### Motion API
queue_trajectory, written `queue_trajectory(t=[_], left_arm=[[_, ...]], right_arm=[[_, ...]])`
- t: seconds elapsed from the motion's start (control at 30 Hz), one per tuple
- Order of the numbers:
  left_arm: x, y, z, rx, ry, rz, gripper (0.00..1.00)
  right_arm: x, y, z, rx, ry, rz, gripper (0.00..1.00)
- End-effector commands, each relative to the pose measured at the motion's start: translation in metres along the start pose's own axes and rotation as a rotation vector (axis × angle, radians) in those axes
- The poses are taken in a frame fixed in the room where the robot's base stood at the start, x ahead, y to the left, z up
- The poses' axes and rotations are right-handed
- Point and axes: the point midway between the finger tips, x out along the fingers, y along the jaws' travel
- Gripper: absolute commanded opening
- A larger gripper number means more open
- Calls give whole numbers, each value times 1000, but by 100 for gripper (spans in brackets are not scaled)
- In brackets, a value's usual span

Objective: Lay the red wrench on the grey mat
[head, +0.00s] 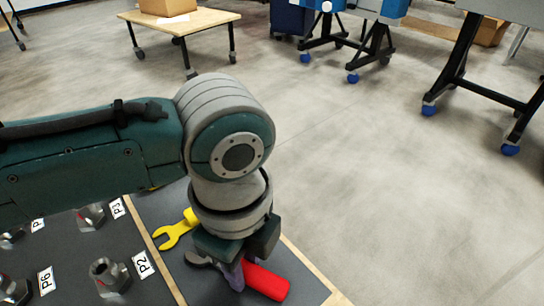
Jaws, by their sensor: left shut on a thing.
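My left gripper (240,262) points down at the bottom middle of the head view. It is shut on the red wrench, whose thick red handle (266,283) sticks out to the lower right. A dark grey metal head (197,259) shows on the left side of the fingers and appears to belong to the same tool. The middle of the wrench is hidden by the fingers. It is low over the dark grey mat (205,288), which has light wooden edging; I cannot tell whether it touches. My right gripper is not in view.
A yellow wrench (177,229) lies just left of my gripper. Left of a wooden strip, several metal fittings (108,275) stand by labels such as P2 (143,265). Beyond is open floor, with a wheeled wooden table (205,19) and blue-wheeled stands (375,45) at the back.

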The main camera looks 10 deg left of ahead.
Motion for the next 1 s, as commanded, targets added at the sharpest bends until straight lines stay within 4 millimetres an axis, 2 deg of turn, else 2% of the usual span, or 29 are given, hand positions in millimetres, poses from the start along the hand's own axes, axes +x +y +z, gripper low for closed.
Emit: queue_trajectory(t=[0.03, 0.33, 0.57, 0.67, 1.0], left_arm=[[0, 0, 0, 0, 0, 0, 34], [0, 0, 0, 0, 0, 0, 66], [0, 0, 0, 0, 0, 0, 66], [-7, 0, 0, -1, 1, -1, 66], [-73, -1, 0, 1, 1, -4, 66]], right_arm=[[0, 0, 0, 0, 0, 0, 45], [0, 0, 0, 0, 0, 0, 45], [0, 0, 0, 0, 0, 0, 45], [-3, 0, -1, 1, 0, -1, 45], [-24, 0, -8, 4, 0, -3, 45]])
